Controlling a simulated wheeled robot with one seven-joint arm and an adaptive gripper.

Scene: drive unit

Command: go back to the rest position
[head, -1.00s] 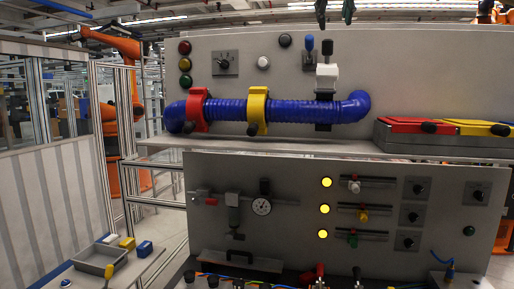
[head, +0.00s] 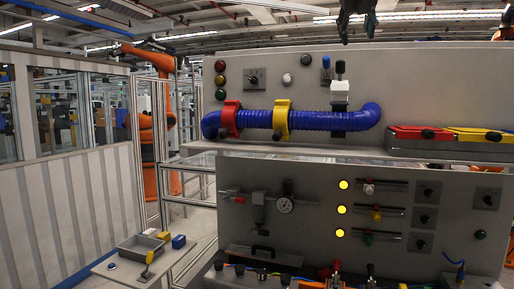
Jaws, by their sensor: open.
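My gripper (head: 357,30) hangs at the top edge of the head view, right of centre. Its dark fingers point down and are apart, with nothing between them. It is above the top of the grey panel (head: 440,85), clear of the things on it. Only the lower end of the gripper shows; the rest of the arm is out of view.
A blue hose (head: 310,120) with a red clamp (head: 230,118) and a yellow clamp (head: 282,120) runs along the upper panel. Red (head: 420,133) and yellow (head: 478,135) lids sit at the right. A small side table (head: 110,266) holds a grey tray (head: 140,243).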

